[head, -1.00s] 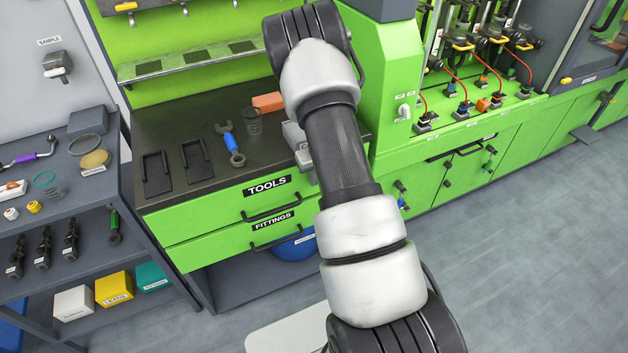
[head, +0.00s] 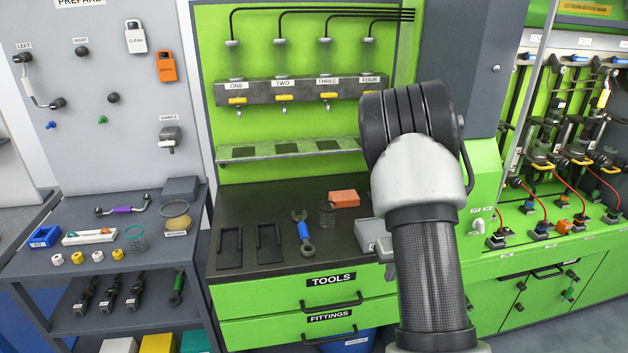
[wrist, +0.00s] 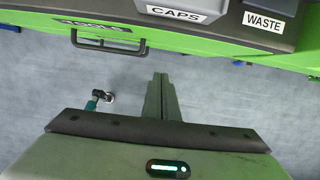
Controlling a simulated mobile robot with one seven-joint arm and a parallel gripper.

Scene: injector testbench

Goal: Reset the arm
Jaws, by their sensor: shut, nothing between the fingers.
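My arm rises in front of the bench at the right of centre in the head view, and its end is out of that picture. In the wrist view my gripper (wrist: 161,98) points out over the grey floor, its two fingers together with nothing between them. The green bench front with a drawer handle (wrist: 108,44) lies beyond the fingertips, apart from them. A box labelled CAPS (wrist: 175,13) and a WASTE label (wrist: 263,22) show at the top of the wrist view.
The black worktop holds a blue wrench (head: 303,232), an orange block (head: 344,198) and a spring (head: 327,213). Below are the TOOLS drawer (head: 331,281) and the FITTINGS drawer (head: 331,317), both closed.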

